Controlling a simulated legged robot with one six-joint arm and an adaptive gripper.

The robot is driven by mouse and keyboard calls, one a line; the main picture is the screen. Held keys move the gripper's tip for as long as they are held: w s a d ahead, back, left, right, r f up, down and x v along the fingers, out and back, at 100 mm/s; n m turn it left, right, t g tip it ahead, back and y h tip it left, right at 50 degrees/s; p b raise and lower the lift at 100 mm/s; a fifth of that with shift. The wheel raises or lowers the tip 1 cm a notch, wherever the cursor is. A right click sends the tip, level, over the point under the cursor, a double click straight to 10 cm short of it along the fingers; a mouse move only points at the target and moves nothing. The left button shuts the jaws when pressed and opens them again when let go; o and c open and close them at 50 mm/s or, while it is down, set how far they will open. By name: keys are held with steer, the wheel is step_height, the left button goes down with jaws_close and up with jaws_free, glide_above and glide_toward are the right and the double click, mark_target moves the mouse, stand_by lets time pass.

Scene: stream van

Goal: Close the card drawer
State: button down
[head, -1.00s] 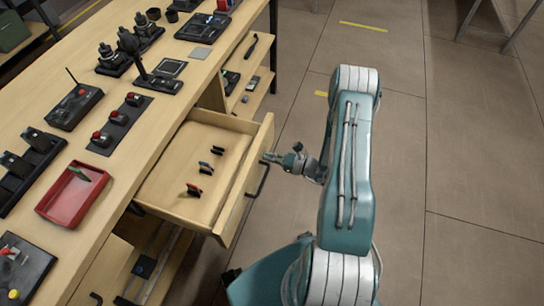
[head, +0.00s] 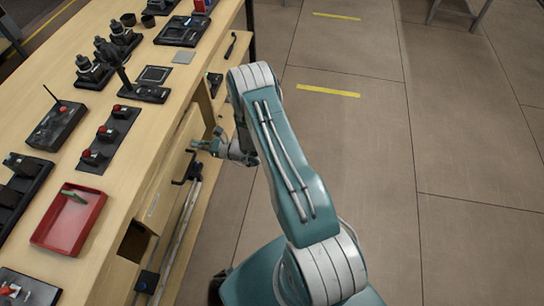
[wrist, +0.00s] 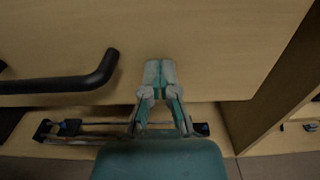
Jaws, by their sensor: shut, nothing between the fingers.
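The card drawer (head: 168,172) is pushed in under the bench top, and its inside is hidden in the head view. Its pale wood front (wrist: 215,45) fills the upper part of the wrist view. The black handle (wrist: 70,82) sits on that front, left of my gripper; it also shows in the head view (head: 184,168). My gripper (wrist: 160,68) is shut and empty, with its fingertips at the drawer front, right of the handle. In the head view my gripper (head: 196,147) is at the front beside the handle. I cannot tell whether a small gap remains.
The bench top carries a red tray (head: 68,220), a radio-like box (head: 62,125) and several control panels. Open shelves with small items lie beside and below the drawer. The tiled floor (head: 350,150) to the right is clear.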

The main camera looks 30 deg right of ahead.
mark_target(187, 143)
steer(key=x, duration=0.3)
steer(key=shift+s+a, duration=0.1)
steer(key=shift+a, duration=0.35)
steer(key=shift+d, duration=0.4)
steer(key=shift+w+a+r, duration=0.1)
steer(key=shift+w+a, duration=0.05)
steer(key=shift+w, duration=0.1)
steer(key=shift+a, duration=0.1)
